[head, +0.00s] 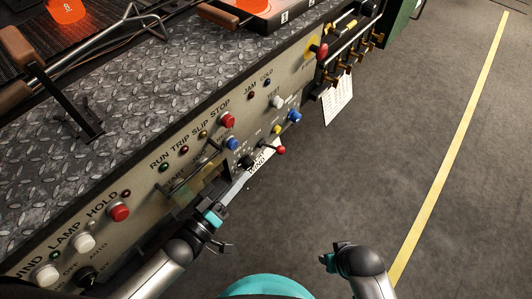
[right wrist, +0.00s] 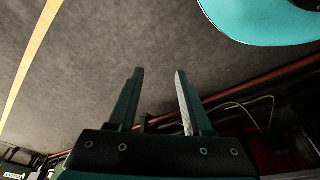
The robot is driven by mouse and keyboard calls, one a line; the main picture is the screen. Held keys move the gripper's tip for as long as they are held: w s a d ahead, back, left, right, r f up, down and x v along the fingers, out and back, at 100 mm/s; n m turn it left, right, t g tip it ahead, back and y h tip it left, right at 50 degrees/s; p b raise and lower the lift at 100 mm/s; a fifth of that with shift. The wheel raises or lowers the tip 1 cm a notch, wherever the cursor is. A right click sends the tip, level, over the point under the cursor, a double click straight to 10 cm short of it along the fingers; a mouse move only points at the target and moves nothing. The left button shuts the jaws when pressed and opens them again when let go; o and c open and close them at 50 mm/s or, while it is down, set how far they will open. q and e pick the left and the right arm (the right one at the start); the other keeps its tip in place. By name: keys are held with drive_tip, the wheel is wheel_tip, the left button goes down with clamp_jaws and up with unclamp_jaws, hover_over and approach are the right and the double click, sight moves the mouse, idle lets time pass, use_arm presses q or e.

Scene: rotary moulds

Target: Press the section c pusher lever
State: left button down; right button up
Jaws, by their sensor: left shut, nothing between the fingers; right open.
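Several levers show in the head view, and I cannot read which one is marked section c pusher. A short lever with a red ball knob (head: 281,150) sticks out from the lower edge of the control panel. My left gripper (head: 220,208) is shut and empty, in front of the panel, below and left of that knob and apart from it. A brown-handled lever (head: 14,46) stands on the tread plate at the upper left. My right gripper (head: 328,259) is open and empty over the floor; its two fingers show apart in the right wrist view (right wrist: 158,88).
The control panel (head: 150,195) carries lamps, a red stop button (head: 227,120), a red hold button (head: 119,212) and blue buttons. A red mushroom button (head: 320,50) and yellow-knobbed valves (head: 346,66) sit farther right. The grey floor (head: 370,150) is clear, with a yellow line (head: 455,150).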

sight(272, 148)
use_arm(q)
drive_tip(key=shift+w+d+r+h, duration=0.1)
drive_tip(key=shift+d+r+h, duration=0.05)
drive_tip(key=shift+r+h, duration=0.15)
use_arm(e)
drive_tip(key=shift+r, duration=0.1)
drive_tip(key=shift+w, duration=0.1)
use_arm(q)
drive_tip(key=b+x, duration=0.3)
drive_tip(key=x, duration=0.7)
use_arm(e)
wheel_tip(272, 148, up, 6)
drive_tip(key=w+t, duration=0.1)
drive_tip(key=w, duration=0.1)
drive_tip(key=shift+a, duration=0.2)
use_arm(q)
drive_tip(key=shift+f, duration=0.1)
use_arm(e)
drive_tip(key=shift+w, duration=0.1)
use_arm(q)
drive_tip(key=shift+f+m, duration=0.1)
drive_tip(key=shift+m, duration=0.2)
drive_tip(key=shift+d+f, duration=0.1)
use_arm(e)
drive_tip(key=shift+w+r, duration=0.1)
drive_tip(key=shift+r, duration=0.2)
